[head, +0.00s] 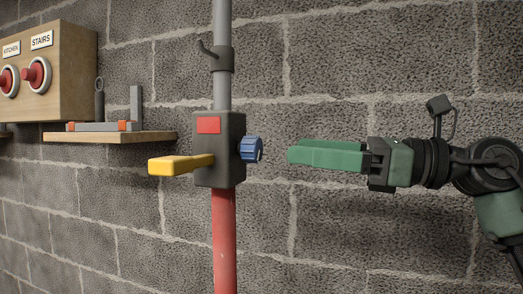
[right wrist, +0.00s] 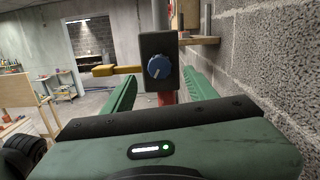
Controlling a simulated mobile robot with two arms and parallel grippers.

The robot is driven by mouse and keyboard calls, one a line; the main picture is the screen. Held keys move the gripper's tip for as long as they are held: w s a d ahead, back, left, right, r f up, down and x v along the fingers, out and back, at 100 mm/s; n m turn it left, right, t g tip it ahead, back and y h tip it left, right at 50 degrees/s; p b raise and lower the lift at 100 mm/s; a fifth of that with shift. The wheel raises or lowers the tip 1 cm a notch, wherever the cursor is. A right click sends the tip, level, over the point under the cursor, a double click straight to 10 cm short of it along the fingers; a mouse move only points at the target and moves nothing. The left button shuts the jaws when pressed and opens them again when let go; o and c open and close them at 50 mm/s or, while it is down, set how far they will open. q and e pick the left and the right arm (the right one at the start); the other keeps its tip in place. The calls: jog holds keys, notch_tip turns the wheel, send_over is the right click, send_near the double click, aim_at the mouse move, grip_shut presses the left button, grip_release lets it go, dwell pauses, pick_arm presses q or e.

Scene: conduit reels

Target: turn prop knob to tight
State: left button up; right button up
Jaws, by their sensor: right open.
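The prop's blue knob (head: 251,149) sticks out of the right side of a dark grey block (head: 228,170) on the upright prop. It also shows in the right wrist view (right wrist: 159,67), face on, with a pale line on it. A yellow lever (head: 180,165) sticks out of the block's left side, and a red patch (head: 209,125) is on its front. My right gripper (head: 291,155) is open and empty, just right of the knob and pointing at it, with a small gap between. In the right wrist view its green fingers lie either side of the knob. My left gripper is not in view.
A grey tube (head: 222,80) rises above the block and a red tube (head: 224,240) runs below it. A block wall (head: 350,240) stands close behind. At left are a wooden shelf (head: 110,138) with tools and a wooden box (head: 70,70) with red reels labelled KITCHEN and STAIRS.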

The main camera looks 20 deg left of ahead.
aim_at(260, 149)
jog(key=shift+h, duration=0.4)
jog(key=a+p, duration=0.1)
jog(key=a, duration=0.2)
jog(key=a+p, duration=0.1)
jog(key=a, duration=0.3)
jog(key=shift+r+p, duration=0.2)
jog(key=shift+p, duration=0.15)
jog(key=shift+a+f, duration=0.15)
jog(key=shift+a, duration=0.25)
grip_shut()
